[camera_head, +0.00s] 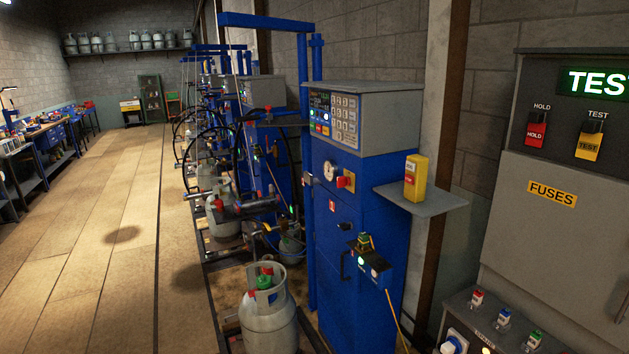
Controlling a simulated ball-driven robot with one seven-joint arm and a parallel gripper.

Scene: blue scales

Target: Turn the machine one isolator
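The nearest blue filling machine (362,225) stands right of centre, with a grey head, keypad and display (335,115) on top. On its front are a light round dial or knob (329,172) and, beside it, a red knob on a yellow plate (346,181). The red and yellow part looks like a rotary isolator, but its label and exact position are too small to read. My gripper is not in view.
A grey shelf (428,201) juts from the machine's right side, holding a yellow box (415,178). A gas cylinder (267,315) stands in front. At right is a grey fuse panel (560,190) with HOLD and TEST switches. The wooden floor (95,260) at left is clear.

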